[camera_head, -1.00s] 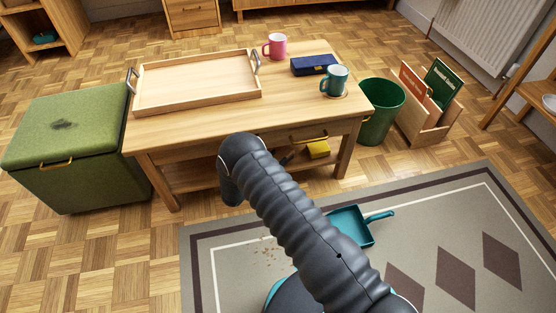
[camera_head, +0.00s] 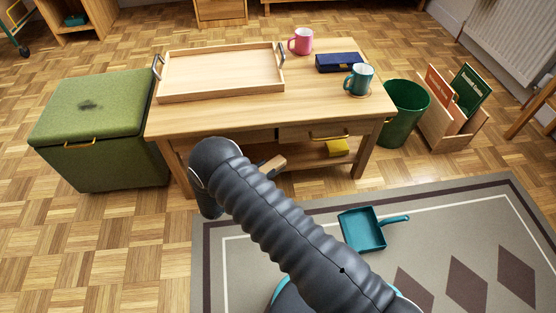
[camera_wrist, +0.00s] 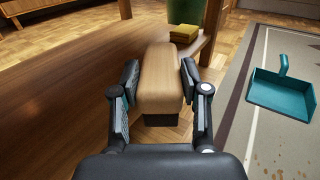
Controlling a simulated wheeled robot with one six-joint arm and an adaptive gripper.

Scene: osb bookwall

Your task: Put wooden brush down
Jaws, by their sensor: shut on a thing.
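The wooden brush (camera_wrist: 160,78), a light wood block with dark bristles below, is between the fingers of my gripper (camera_wrist: 160,85) in the wrist view. My gripper is shut on it. Part of the brush (camera_head: 272,165) shows past my arm in the head view, by the front of the table's lower shelf. The lower shelf (camera_wrist: 60,110) spreads to the left of the brush in the wrist view. Parquet shows beneath the bristles, and I cannot tell whether they touch anything. My gripper is hidden behind my arm in the head view.
The wooden table (camera_head: 215,116) carries a tray (camera_head: 220,75), two mugs and a blue case. A teal dustpan (camera_head: 362,230) lies on the rug (camera_head: 440,225). A green bin (camera_head: 405,115) and green box (camera_head: 95,125) flank the table.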

